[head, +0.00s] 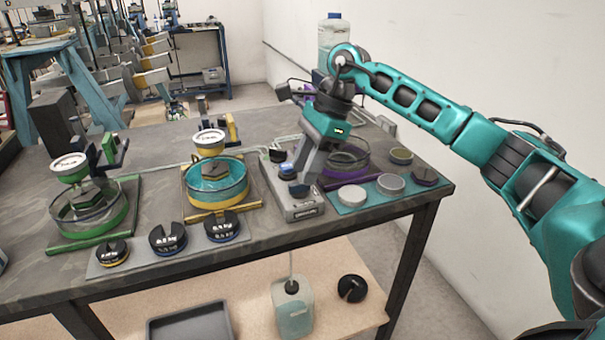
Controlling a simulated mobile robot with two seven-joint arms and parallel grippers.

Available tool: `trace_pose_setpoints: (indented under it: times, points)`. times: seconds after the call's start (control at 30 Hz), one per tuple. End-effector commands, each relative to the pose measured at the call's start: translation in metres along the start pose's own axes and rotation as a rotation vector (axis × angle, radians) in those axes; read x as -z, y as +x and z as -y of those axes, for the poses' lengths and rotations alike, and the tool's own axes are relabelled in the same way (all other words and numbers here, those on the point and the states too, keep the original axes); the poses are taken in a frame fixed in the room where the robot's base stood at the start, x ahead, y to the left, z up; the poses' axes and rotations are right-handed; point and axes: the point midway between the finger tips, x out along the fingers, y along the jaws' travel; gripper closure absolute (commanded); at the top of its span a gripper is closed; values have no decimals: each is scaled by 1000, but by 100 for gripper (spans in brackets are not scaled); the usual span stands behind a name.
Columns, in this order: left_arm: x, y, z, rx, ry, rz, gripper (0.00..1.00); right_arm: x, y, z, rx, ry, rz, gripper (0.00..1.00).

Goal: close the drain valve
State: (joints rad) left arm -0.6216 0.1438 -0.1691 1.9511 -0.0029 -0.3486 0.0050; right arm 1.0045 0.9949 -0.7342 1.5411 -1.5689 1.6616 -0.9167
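My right gripper (295,180) reaches down from the right, over a light grey base unit (305,213) at the right middle of the table. Dark and blue parts show around its fingertips on this unit. The drain valve is probably among them, but I cannot make out its handle or position. I cannot tell whether the fingers are apart, closed or touching anything. A clear bottle (293,308) with a tube coming down to it stands on the shelf below the unit. My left gripper is not in view.
Green-framed (90,215) and yellow-framed (216,185) dish balances stand to the left; a purple-framed dish (347,160) is behind my gripper. Slotted weights (168,239) line the front edge. Discs lie on a teal mat (352,196). The left front tabletop is fairly clear.

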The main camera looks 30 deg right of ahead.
Motion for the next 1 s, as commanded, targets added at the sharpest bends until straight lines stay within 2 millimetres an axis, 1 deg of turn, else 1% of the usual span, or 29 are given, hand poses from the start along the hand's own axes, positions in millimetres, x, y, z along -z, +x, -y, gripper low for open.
trace_pose_setpoints:
  times: [0.03, 0.2, 0.3, 0.43, 0.6, 1.0]
  points:
    - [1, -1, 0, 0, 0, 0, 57, 0, -14, 1, 6, 1, 1, 62]
    - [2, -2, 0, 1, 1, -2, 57, 0, -53, 1, 5, 0, 2, 62]
    - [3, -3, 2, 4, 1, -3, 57, -1, -73, 1, 4, 0, 1, 62]
    - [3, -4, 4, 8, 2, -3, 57, 0, -91, 1, 3, 0, 1, 62]
    - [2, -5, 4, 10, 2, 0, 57, 0, -102, 0, 0, 0, 0, 62]
    - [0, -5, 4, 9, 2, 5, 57, 0, -102, 0, 0, 0, 0, 62]
